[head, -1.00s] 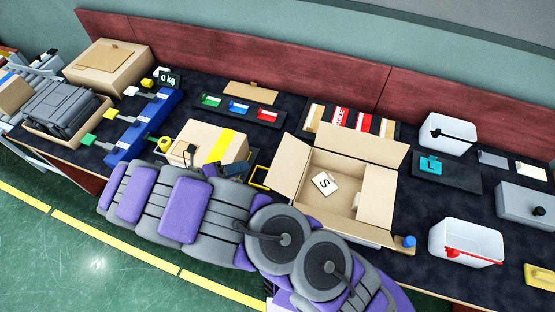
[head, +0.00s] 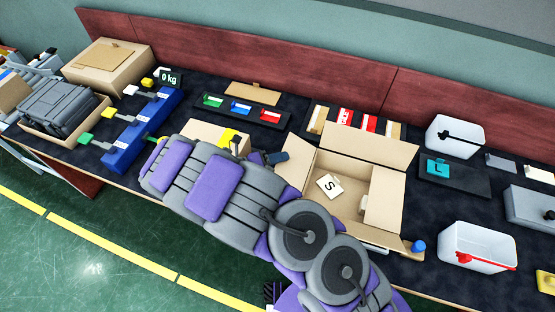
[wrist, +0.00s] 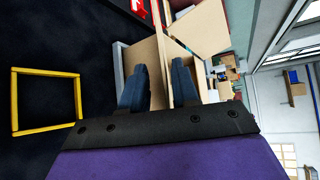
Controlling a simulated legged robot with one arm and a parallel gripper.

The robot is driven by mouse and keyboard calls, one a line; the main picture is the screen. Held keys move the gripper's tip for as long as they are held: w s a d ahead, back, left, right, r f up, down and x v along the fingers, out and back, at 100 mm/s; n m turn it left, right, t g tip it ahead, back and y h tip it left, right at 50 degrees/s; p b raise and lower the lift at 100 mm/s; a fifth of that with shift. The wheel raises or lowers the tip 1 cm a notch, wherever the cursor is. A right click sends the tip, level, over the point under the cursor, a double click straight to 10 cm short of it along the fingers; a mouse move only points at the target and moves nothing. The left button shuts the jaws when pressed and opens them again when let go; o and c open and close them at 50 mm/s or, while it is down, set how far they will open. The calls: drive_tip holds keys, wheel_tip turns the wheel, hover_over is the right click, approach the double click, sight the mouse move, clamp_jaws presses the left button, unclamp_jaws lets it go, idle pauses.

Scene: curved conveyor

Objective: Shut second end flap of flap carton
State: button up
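The flap carton (head: 345,208) stands open at the right of centre in the head view. Its left end flap (head: 296,164) sticks outward and its far flap (head: 370,146) stands up. The right end flap (head: 384,198) lies inward over the right end. A card marked S (head: 329,186) is inside. My gripper (head: 276,158) is just left of the left flap. In the wrist view my two blue fingers (wrist: 158,84) are apart, with cardboard panels (wrist: 146,52) beyond and between them. I cannot tell whether they touch the flap.
A closed carton with yellow tape (head: 213,133) is partly hidden behind my arm. A yellow frame (wrist: 45,102) lies on the dark table in the wrist view. A blue-capped item (head: 418,246) stands at the carton's near right corner. White bins (head: 453,137) stand to the right.

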drive_tip(key=shift+d, duration=0.15)
drive_tip(key=shift+c, duration=0.2)
drive_tip(key=shift+d+r, duration=0.1)
drive_tip(key=shift+d, duration=0.15)
drive_tip(key=c, duration=0.3)
clamp_jaws()
drive_tip(key=shift+a, duration=0.25)
drive_tip(key=shift+d, duration=0.15)
